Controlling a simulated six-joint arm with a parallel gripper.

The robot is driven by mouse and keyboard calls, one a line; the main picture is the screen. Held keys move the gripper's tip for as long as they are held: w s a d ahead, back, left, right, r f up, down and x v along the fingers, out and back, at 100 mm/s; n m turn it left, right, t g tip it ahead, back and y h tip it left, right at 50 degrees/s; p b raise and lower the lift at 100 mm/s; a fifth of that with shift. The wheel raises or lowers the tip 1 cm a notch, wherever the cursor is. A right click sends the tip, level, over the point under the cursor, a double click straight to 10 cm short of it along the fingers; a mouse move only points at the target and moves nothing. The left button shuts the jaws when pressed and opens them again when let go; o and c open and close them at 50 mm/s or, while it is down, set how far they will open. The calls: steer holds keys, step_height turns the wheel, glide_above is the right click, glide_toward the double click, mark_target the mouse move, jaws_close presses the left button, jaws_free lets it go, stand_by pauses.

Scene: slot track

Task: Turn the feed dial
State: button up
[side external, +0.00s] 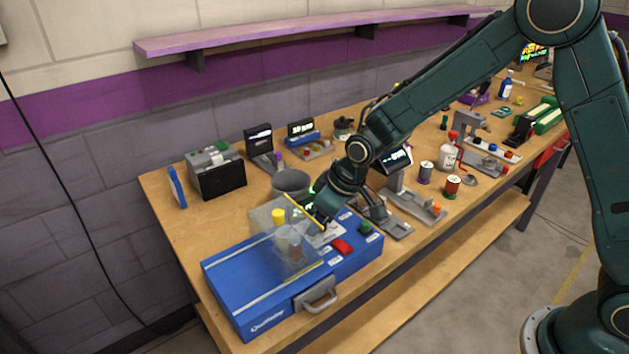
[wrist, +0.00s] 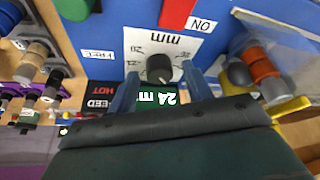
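The feed dial (wrist: 158,68) is a small dark round knob on a white plate with a printed scale marked "mm" (wrist: 165,45), seen in the wrist view. A small display (wrist: 158,98) reading "24 m" sits just below it, upside down. My gripper (wrist: 160,70) is open, with one blue finger on each side of the dial and a gap on both sides. I cannot tell how deep the fingers reach. In the side view my gripper (side external: 318,222) is over the blue machine (side external: 255,290) and hides the dial.
A clear cover (side external: 270,222) stands close by on the machine, with a yellow knob (side external: 278,216). A red switch (side external: 342,246) and a green button (side external: 366,228) are near the dial. A grey pot (side external: 290,183) stands behind. Several devices crowd the bench.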

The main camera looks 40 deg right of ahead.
steer(key=shift+r, duration=0.1)
steer(key=v, duration=1.3)
steer(key=shift+r, duration=0.35)
steer(key=shift+s, duration=0.15)
steer(key=s+d+r+m, duration=0.1)
steer(key=s+d+r, duration=0.1)
steer(key=s, duration=0.6)
steer(key=s+d+r+m+t+h, duration=0.1)
steer(key=s+d+r+m, duration=0.1)
steer(key=s+d, duration=0.3)
steer(key=s+d+r+m+h, duration=0.1)
steer(key=s+d+r+m, duration=0.1)
steer(key=s, duration=1)
steer(key=shift+d+r, duration=0.8)
steer(key=shift+r, duration=0.1)
